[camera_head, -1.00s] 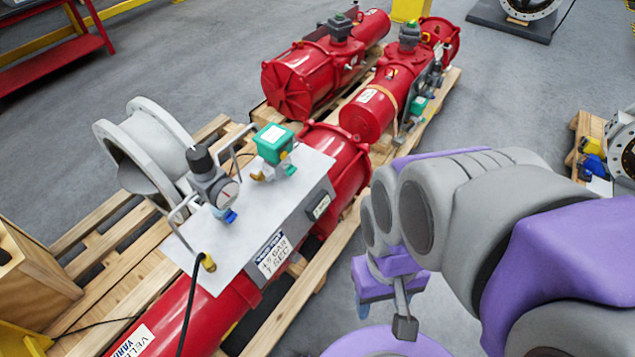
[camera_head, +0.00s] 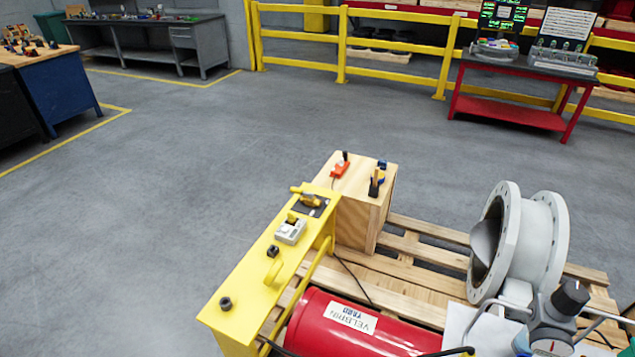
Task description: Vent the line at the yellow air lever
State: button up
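A small brass-yellow fitting with a short yellow handle (camera_head: 310,200) sits on a dark plate at the far end of the yellow beam (camera_head: 248,296). It looks like a lever valve, but it is too small to tell its position. A grey-white box with a yellow top part (camera_head: 291,231) sits nearer on the same beam. The red actuator cylinder (camera_head: 400,338) lies beside the beam at the bottom edge. A regulator with a gauge (camera_head: 556,325) shows at the bottom right, partly cut off. My gripper is out of view.
A wooden box (camera_head: 357,217) with small red and dark tools on top stands against the beam's far end. A grey flanged pipe (camera_head: 518,243) sits on the pallet (camera_head: 422,281). Open grey floor lies left and beyond. Yellow railing (camera_head: 390,42) and a red bench (camera_head: 512,113) stand behind.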

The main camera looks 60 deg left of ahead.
aim_at(295, 189)
jog(key=k+u, duration=0.1)
jog(key=u, duration=2.15)
jog(key=i+j+u, duration=0.25)
jog(key=j+u, duration=0.15)
jog(key=j, duration=0.25)
jog(key=i+j+u, duration=0.3)
jog(key=j+u, duration=0.15)
jog(key=j, duration=0.15)
jog(key=i+j+u, duration=0.85)
jog(key=i+z, duration=0.15)
jog(key=i, duration=0.25)
jog(key=i+j+z, duration=0.1)
jog(key=i, duration=0.3)
jog(key=i+j+z, duration=0.15)
jog(key=i, duration=0.2)
jog(key=i+l+z, duration=0.25)
jog(key=z, duration=0.25)
jog(key=i+z, duration=0.8)
jog(key=z, duration=0.15)
jog(key=i+j+z, duration=0.15)
jog(key=i+z, duration=0.2)
jog(key=z, duration=0.15)
jog(key=i+l+z, duration=0.25)
jog(key=i+z, duration=0.75)
jog(key=i+j+z, duration=0.15)
jog(key=i+z, duration=0.35)
